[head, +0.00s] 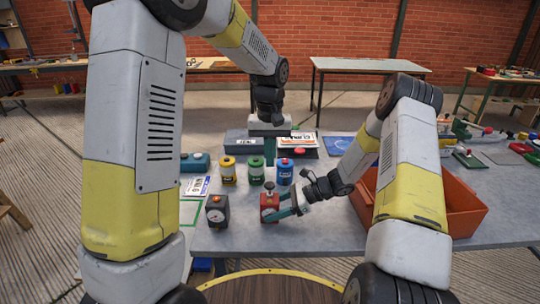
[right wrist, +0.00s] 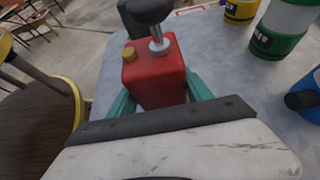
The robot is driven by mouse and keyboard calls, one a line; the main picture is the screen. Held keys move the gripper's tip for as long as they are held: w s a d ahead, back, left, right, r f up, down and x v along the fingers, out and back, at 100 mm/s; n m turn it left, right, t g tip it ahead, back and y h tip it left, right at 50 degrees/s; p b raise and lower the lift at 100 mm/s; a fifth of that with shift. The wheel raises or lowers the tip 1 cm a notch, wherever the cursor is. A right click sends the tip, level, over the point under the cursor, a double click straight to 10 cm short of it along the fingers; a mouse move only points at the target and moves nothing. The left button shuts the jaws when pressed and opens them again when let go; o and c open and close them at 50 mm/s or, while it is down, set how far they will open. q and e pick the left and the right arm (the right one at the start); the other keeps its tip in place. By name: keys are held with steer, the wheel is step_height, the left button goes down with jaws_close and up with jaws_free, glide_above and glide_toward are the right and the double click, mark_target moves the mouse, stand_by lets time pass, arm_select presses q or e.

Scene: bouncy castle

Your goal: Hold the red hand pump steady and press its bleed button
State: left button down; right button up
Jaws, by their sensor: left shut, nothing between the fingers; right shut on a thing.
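The red hand pump (head: 269,201) stands upright near the table's front edge. In the right wrist view the pump (right wrist: 158,82) shows a black knob (right wrist: 149,10) on a metal stem and a small yellow-orange button (right wrist: 129,54) on its top. My right gripper (head: 275,209) is shut on the pump's body from the right, with teal fingers on both sides of it. My left gripper (head: 270,158) is shut and empty, pointing down beyond the pump and above it, near the green and blue canisters. It is clear of the button.
A dark grey gauge box (head: 217,209) stands left of the pump. Yellow (head: 228,171), green (head: 256,170) and blue (head: 285,172) canisters stand behind it. An orange crate (head: 464,213) is at the right.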

steer(key=o, duration=1)
steer(key=shift+f, duration=0.1)
steer(key=shift+o, duration=0.2)
steer(key=shift+d, duration=0.15)
